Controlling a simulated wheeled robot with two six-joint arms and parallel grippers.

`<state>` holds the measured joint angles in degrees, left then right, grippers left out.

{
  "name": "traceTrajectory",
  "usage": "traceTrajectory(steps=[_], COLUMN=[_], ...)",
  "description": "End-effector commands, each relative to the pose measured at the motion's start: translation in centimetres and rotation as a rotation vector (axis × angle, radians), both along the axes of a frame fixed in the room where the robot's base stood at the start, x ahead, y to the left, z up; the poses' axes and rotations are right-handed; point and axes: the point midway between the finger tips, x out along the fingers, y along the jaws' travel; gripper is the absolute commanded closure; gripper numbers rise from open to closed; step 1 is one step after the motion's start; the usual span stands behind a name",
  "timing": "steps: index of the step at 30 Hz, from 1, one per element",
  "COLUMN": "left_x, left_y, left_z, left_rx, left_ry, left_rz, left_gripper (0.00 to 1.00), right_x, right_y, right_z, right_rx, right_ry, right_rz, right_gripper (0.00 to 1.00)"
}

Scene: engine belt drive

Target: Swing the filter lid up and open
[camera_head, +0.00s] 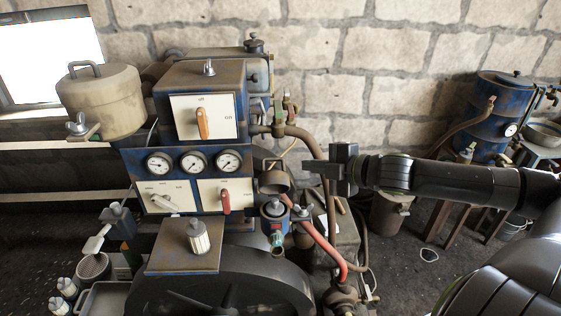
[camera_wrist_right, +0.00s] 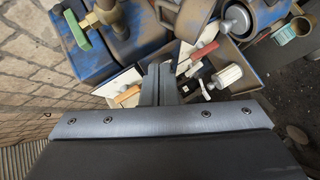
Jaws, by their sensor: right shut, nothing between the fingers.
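The beige round canister (camera_head: 100,105) at the upper left of the head view looks like the filter. Its lid (camera_head: 95,78) carries a dark loop handle (camera_head: 84,67) and appears down on the canister. A wing nut (camera_head: 78,124) sits on a bracket at its lower left. My right gripper (camera_head: 314,168) is shut and empty, to the right of the engine panel and well away from the canister. Its closed fingers (camera_wrist_right: 160,84) also show in the wrist view, where I cannot make out the lid. My left gripper is not in view.
The blue engine panel with several gauges (camera_head: 193,162), an orange lever (camera_head: 202,123) and a red lever (camera_head: 225,201) stands between my right gripper and the canister. A red hose (camera_head: 322,243) runs below the gripper. A blue drum (camera_head: 490,110) stands at the right.

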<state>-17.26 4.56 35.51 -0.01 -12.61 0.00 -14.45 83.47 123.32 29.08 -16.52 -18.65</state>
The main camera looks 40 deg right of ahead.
Motion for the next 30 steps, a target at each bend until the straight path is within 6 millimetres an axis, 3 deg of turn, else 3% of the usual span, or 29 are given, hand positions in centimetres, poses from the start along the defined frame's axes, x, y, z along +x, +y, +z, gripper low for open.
traceTrajectory(steps=[12, 30], left_x=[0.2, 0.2], left_y=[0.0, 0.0], left_z=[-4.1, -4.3], left_rx=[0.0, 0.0], left_ry=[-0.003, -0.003], left_rz=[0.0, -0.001], left_gripper=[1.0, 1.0], right_x=[2.2, 6.8], right_y=[0.7, 2.1], right_z=[-1.3, -2.4], right_rx=[0.005, 0.009], right_ry=[-0.003, -0.002], right_rz=[0.002, 0.001], right_gripper=[1.0, 1.0])
